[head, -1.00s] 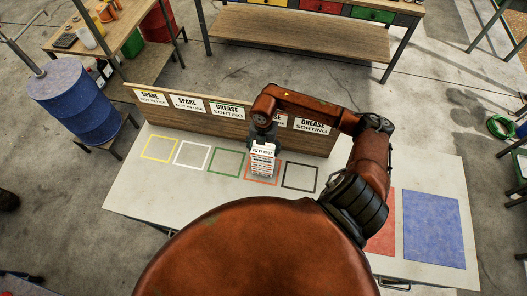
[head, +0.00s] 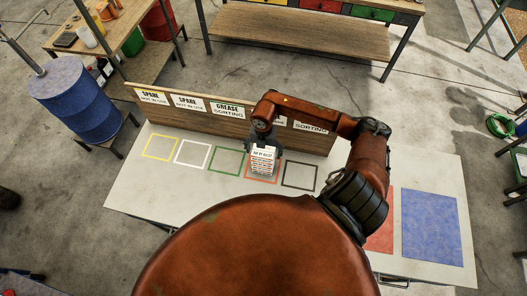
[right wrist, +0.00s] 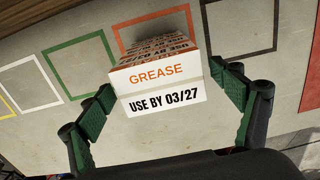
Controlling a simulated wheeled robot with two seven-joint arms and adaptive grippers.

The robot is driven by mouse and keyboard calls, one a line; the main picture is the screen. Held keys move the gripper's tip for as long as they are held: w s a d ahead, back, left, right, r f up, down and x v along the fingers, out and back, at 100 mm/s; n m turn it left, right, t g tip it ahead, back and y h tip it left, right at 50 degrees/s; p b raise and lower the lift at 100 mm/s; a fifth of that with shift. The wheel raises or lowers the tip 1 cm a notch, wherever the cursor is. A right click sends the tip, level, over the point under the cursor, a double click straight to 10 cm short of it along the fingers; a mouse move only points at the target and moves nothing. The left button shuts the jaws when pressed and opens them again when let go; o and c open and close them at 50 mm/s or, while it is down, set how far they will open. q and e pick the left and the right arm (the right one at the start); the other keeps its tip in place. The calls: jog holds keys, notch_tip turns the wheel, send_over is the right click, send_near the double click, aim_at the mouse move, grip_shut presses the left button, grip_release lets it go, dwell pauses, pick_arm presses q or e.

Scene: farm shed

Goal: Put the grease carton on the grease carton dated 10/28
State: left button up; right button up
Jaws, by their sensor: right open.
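My right gripper (head: 264,146) is open, its fingers spread on either side of a white grease carton (head: 263,155). In the right wrist view the carton (right wrist: 165,85) reads "GREASE" in orange and "USE BY 03/27" in black. Green finger pads (right wrist: 165,108) stand at its sides, with a small gap at least on the right. Several rows of print show on the side beyond it, which looks like more cartons stacked below. The carton stands at the orange-red outlined square (head: 248,179). My left gripper is out of view.
Yellow (head: 146,156), white (head: 178,161), green (head: 213,171) and black (head: 286,187) outlined squares on the table look empty. A sign board (head: 160,103) runs behind them. A blue mat (head: 432,228) lies at the right.

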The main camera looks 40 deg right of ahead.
aim_at(264, 151)
jog(key=shift+r, duration=0.25)
notch_tip(264, 151, up, 12)
jog(key=b, duration=0.3)
jog(key=shift+f, duration=0.1)
dwell(0.4)
